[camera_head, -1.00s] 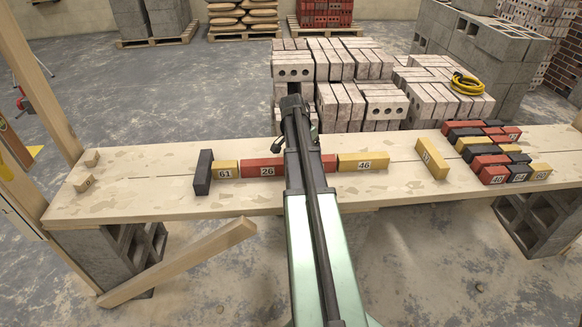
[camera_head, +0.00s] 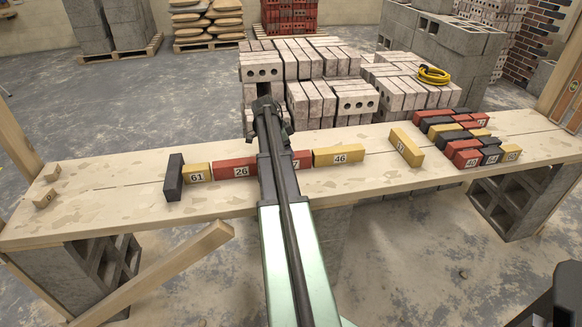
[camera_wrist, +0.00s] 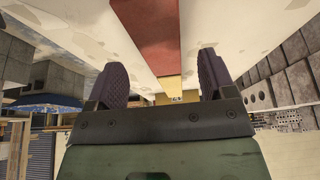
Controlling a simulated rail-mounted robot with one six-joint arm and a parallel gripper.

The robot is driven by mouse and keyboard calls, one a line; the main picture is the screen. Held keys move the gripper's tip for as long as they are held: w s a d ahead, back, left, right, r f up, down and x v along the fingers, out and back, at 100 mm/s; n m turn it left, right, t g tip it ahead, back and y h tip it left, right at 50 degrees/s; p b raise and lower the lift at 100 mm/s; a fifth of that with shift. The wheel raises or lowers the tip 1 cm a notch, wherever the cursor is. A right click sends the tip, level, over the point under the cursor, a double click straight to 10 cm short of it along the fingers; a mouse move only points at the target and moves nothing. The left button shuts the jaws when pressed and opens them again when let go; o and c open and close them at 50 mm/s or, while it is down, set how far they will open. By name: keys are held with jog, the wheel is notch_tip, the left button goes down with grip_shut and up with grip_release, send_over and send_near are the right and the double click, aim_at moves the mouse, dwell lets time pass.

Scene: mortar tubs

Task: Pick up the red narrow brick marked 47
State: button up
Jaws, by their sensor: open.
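A red brick (camera_head: 303,160) lies in the row on the plank bench, between the red brick marked 26 (camera_head: 230,168) and the yellow brick marked 46 (camera_head: 338,155). My arm covers part of it; only a 7 shows of its mark. Another red brick (camera_head: 478,119), with a small mark I cannot read surely, lies in the group at the right. In the wrist view my gripper (camera_wrist: 157,82) is open and empty. A red brick (camera_wrist: 150,38) shows beyond and between its fingers, with a yellow brick (camera_wrist: 170,84) at its end. Its mark does not show there.
A lone yellow brick (camera_head: 407,148) stands right of the row. Pale block stacks (camera_head: 310,85) stand close behind the bench (camera_head: 120,195). A slanted timber (camera_head: 150,275) leans in front.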

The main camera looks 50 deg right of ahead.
jog(key=b+x, duration=0.4)
jog(key=x, duration=0.1)
jog(key=shift+w+f, duration=0.1)
jog(key=shift+f, duration=0.05)
jog(key=shift+r, duration=0.25)
jog(key=shift+c, duration=0.4)
jog(key=c, duration=1.3)
jog(key=shift+c, duration=0.2)
jog(key=shift+r, duration=0.1)
notch_tip(320, 180, up, 20)
jog(key=p, duration=2)
